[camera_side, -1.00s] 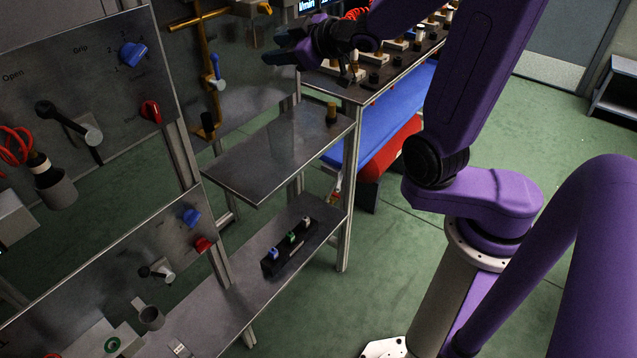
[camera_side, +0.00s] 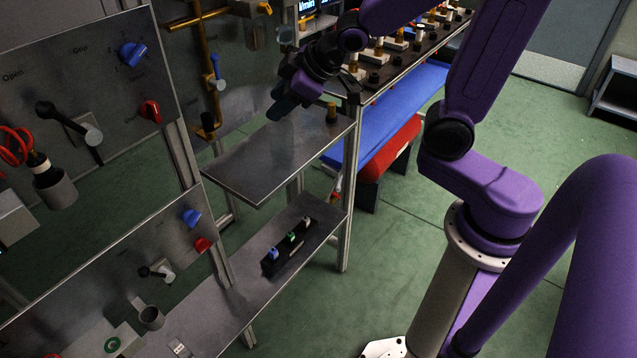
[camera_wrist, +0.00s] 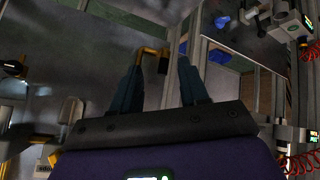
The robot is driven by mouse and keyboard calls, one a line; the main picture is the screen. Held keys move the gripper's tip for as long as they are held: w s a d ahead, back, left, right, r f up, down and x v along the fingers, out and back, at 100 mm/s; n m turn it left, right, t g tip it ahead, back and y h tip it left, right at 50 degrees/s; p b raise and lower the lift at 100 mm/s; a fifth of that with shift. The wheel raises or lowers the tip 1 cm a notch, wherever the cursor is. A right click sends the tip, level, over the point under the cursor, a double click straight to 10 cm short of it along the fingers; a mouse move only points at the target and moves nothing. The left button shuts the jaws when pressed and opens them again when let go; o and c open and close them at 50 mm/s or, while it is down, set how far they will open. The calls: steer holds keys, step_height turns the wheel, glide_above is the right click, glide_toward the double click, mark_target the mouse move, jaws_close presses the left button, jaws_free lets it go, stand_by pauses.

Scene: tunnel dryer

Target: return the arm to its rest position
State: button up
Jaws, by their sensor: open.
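My purple arm reaches in from the right in the side view. My gripper (camera_side: 281,106) hangs over the back of the upper grey shelf (camera_side: 265,160), pointing down and to the left, apart from the shelf top. In the wrist view its two dark fingers (camera_wrist: 158,85) stand well apart with nothing between them. A brass-coloured post (camera_side: 331,112) stands at the shelf's far right corner, just right of the gripper. Whether anything touches the fingers from behind cannot be seen.
A metal panel with a blue knob (camera_side: 133,54) and a red knob (camera_side: 150,111) stands at left. A bench of fittings (camera_side: 400,62) lies behind the gripper. A black block (camera_side: 289,248) sits on the lower shelf. Green floor (camera_side: 400,255) is open beside my base.

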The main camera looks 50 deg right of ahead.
steer(key=s+f+n+g, duration=0.2)
steer(key=s+g, duration=0.2)
steer(key=s, duration=0.9)
steer(key=s+f+n+g+h, duration=0.1)
steer(key=s+f+n+g, duration=0.1)
steer(key=s, duration=1.1)
steer(key=shift+d+n+g, duration=0.3)
steer(key=shift+n+g, duration=0.2)
steer(key=shift+g, duration=0.5)
